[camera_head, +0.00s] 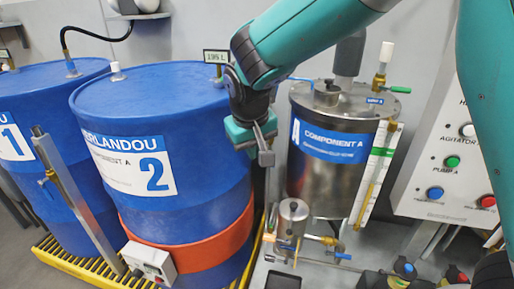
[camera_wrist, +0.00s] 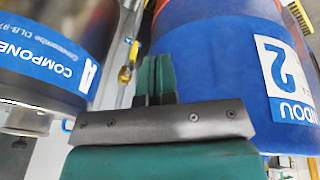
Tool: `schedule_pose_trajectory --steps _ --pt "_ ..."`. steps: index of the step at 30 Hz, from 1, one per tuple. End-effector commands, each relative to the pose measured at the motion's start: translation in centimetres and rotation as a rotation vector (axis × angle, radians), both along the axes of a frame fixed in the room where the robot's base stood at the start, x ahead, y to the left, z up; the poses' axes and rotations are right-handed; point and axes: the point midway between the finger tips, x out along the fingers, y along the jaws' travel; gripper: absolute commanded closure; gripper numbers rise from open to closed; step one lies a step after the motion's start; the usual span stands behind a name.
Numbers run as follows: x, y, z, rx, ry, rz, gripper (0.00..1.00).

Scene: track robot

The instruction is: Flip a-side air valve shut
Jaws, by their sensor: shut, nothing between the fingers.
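The steel Component A tank (camera_head: 330,180) stands right of my gripper (camera_head: 266,150) in the head view. On its lid are a brass valve (camera_head: 380,80) with a green lever (camera_head: 400,90) at the right, and a blue lever (camera_head: 299,78) at the left. I cannot tell which is the A-side air valve. My gripper is shut and empty, in the gap between the tank and blue drum 2. In the wrist view its fingers (camera_wrist: 156,78) are together; a brass fitting with a yellow part (camera_wrist: 126,72) shows beyond them, left, apart from them.
Blue drum 2 (camera_head: 165,95) stands close at the left, with an orange band (camera_head: 200,248). A small steel pot (camera_head: 291,222) and a blue-handled valve (camera_head: 336,254) sit low beside the tank. A control panel (camera_head: 430,185) is at the right.

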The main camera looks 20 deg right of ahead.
Motion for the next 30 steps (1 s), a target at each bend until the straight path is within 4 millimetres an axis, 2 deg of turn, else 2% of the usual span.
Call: schedule_pose_trajectory --steps 1,3,6,10,16,30 --pt "1.8 0.8 -0.1 -0.038 -0.021 -0.03 1.0" --pt "3.9 1.5 -0.8 -0.089 -0.062 -0.079 1.0" --pt "6.3 2.4 -1.9 -0.156 -0.118 -0.144 1.0" --pt "8.2 3.3 -3.2 -0.222 -0.185 -0.208 1.0" --pt "9.3 3.9 -4.4 -0.276 -0.243 -0.262 1.0" --pt "9.6 3.8 -4.8 -0.284 -0.251 -0.271 1.0"
